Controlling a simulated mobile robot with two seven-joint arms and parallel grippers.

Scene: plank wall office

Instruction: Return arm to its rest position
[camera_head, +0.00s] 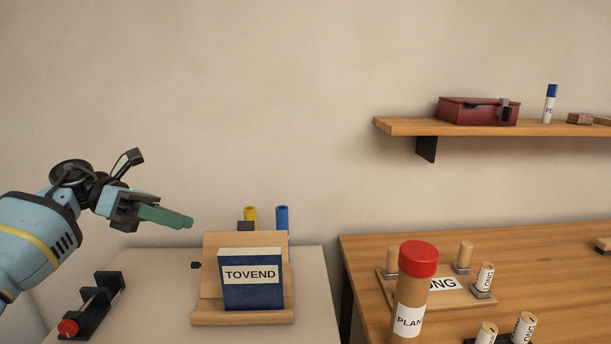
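My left arm (40,235), light blue with a yellow band, comes in from the left. My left gripper (180,219) is raised above the pale table (165,300), to the left of the wooden stand. A green, finger-like part extends from its dark body and points right. It is seen from the side, so I cannot tell whether the gripper is open or shut. It appears apart from everything on the table. My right gripper is not in view.
A wooden stand (243,318) holds a blue TOVEND book (253,290). A black holder with a red knob (68,328) lies below my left arm. The wooden table (350,255) bears a red-capped tube (418,260). A shelf (400,126) holds a red box (470,111).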

